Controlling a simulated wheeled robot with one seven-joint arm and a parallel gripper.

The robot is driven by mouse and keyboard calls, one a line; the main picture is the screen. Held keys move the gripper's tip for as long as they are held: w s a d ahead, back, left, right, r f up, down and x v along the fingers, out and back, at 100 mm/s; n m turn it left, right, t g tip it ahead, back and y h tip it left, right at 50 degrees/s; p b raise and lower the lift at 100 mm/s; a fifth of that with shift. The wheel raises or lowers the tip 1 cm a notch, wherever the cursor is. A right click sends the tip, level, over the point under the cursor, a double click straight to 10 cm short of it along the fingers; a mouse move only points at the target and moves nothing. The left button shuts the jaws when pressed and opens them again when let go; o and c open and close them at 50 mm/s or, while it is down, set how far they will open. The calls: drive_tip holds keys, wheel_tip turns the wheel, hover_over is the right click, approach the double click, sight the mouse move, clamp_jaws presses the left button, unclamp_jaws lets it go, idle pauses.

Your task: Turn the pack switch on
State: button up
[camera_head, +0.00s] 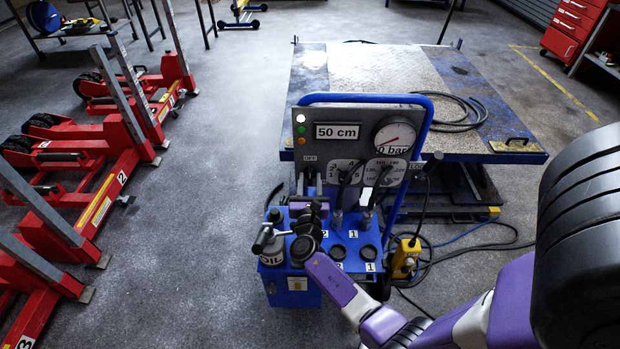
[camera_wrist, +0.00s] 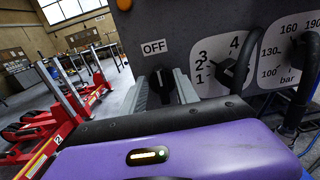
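The pack switch is a black knob (camera_wrist: 160,84) on the dark control panel (camera_wrist: 185,28), below the label OFF (camera_wrist: 153,47) in the wrist view. My gripper (camera_wrist: 161,88) points at the panel with its two grey fingers apart, one on each side of the knob. I cannot tell whether the fingers touch the knob. In the head view my gripper (camera_head: 310,183) is just below the OFF label (camera_head: 309,158) and hides most of the knob. The panel shows a 50 cm display (camera_head: 337,131) and a pressure gauge (camera_head: 394,137).
Black levers (camera_head: 350,178) stand right of my gripper, close to it. An oil can (camera_head: 272,248) sits on the blue cart (camera_head: 292,293) below. A yellow pendant (camera_head: 405,258) hangs at right. Behind is a lift platform (camera_head: 385,75); red jacks (camera_head: 110,145) stand left.

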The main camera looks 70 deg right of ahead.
drive_tip(key=shift+w+d, duration=0.25)
drive_tip(key=shift+d, duration=0.35)
clamp_jaws()
